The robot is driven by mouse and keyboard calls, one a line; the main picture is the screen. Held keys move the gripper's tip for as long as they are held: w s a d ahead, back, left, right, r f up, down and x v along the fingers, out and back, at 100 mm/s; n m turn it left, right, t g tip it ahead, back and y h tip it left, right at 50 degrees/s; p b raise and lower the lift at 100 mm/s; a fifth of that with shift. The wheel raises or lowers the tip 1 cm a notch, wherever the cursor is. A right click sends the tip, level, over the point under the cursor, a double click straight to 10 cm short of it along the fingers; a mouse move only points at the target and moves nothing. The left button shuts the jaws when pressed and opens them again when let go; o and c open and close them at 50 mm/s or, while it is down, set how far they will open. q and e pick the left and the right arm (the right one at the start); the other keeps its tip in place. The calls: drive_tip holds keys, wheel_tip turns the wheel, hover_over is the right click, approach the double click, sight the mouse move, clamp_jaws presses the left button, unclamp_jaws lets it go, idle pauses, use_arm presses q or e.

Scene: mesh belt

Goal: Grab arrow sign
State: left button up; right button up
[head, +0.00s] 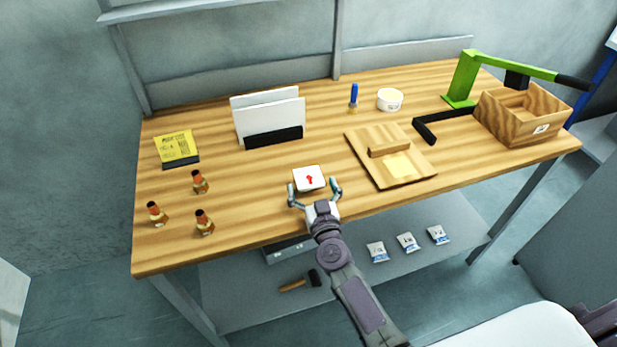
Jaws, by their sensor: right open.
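The arrow sign (308,178), a small white square with a red arrow, lies on the wooden table (250,220) near its front middle. My right gripper (315,190) is open at the table's front edge, with one finger on each side of the sign's near part. I cannot tell whether the fingers touch it. My left gripper does not show.
Several small brown bottles (204,222) stand at the left, near a yellow pad (177,148). A white file holder (270,118) stands behind the sign. A wooden board (365,165), white tub (390,99), green arm (463,80) and wooden box (515,133) are to the right.

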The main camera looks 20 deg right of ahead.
drive_tip(key=shift+s, duration=0.1)
drive_tip(key=shift+c, duration=0.2)
drive_tip(key=c, duration=1.1)
drive_tip(key=shift+o, duration=0.2)
drive_tip(key=shift+r, duration=0.1)
